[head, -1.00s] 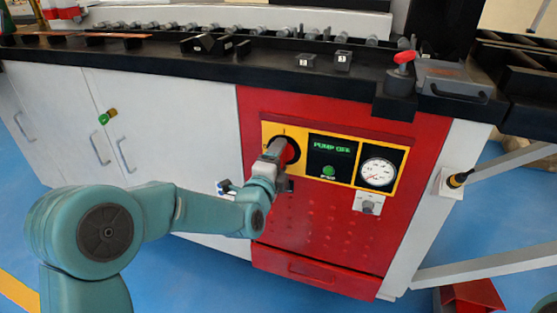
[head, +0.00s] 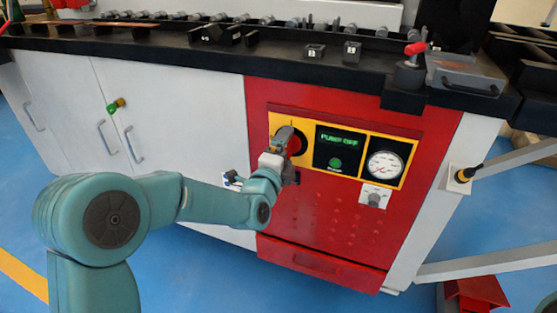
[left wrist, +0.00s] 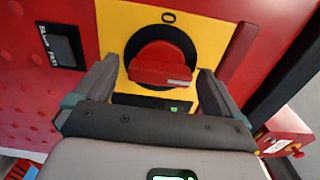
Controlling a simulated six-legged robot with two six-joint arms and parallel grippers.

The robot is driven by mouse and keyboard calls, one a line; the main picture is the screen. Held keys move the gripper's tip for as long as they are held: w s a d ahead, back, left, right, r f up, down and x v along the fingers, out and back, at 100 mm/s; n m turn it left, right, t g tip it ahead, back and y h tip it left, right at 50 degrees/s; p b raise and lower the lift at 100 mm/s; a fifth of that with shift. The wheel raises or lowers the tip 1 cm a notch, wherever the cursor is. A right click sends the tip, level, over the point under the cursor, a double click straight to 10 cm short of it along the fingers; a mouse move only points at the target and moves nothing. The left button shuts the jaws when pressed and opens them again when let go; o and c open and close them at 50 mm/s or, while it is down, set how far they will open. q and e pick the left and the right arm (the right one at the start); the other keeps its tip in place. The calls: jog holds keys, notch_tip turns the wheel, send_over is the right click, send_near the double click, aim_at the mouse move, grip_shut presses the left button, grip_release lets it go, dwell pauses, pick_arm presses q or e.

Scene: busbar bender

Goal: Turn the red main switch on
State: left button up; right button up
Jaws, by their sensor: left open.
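The red main switch (left wrist: 162,65) is a round knob with a raised grip bar on a yellow plate (left wrist: 113,22). In the left wrist view the bar lies crosswise, a pale mark near its right end, with an "O" mark above. My left gripper (head: 289,137) is open in front of the switch. In the left wrist view its fingers stand left and right of the knob, with gaps showing; contact is not visible. In the head view the gripper hides part of the switch (head: 299,144). The display (head: 339,140) reads "PUMP OFF" in green. My right gripper is not in view.
A gauge (head: 384,164) and a small grey knob (head: 375,197) sit right of the switch on the red cabinet front (head: 330,225). The black bench top (head: 200,55) overhangs above, with a red-handled lever (head: 415,48) at its right. Blue floor lies below.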

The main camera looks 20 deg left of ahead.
pick_arm(q)
jog(key=s+b, duration=0.2)
jog(key=s, duration=1.4)
jog(key=shift+a, duration=0.3)
